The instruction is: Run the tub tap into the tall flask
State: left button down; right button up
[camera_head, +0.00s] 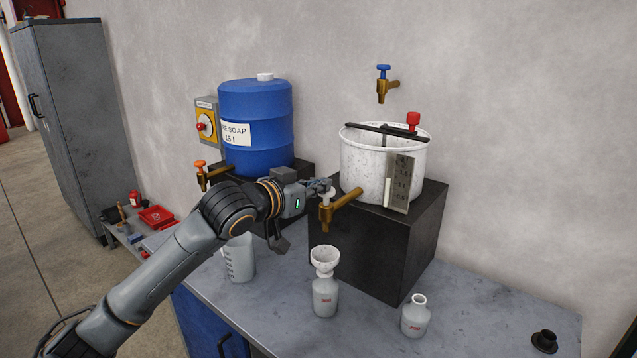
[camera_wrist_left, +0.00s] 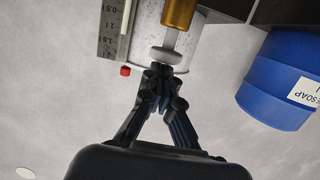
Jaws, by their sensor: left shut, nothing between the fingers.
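The white speckled tub (camera_head: 360,170) stands on a black block, with a brass tap (camera_head: 346,199) at its front. The tap's spout hangs above a white funnel (camera_head: 324,258), which sits in the neck of the taller white flask (camera_head: 325,297). No stream shows between spout and funnel. My left gripper (camera_head: 327,187) is shut and empty, its fingertips at the tap's pale grey handle (camera_wrist_left: 166,56). In the left wrist view the gripper (camera_wrist_left: 160,72) is close to the handle; I cannot tell whether they touch. My right gripper is not in view.
A shorter white flask (camera_head: 415,318) stands to the right. A clear measuring jug (camera_head: 239,262) is partly behind my left arm. A blue soap drum (camera_head: 255,125) with an orange-handled tap is at left. A blue-handled wall tap (camera_head: 384,85) is above the tub. The bench's (camera_head: 470,310) right part is mostly clear.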

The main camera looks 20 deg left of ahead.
pick_arm(q)
jog(key=shift+f, duration=0.95)
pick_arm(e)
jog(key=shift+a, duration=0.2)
pick_arm(q)
jog(key=shift+f, duration=0.1)
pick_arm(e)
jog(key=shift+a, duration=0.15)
pick_arm(q)
jog(key=shift+f, duration=0.15)
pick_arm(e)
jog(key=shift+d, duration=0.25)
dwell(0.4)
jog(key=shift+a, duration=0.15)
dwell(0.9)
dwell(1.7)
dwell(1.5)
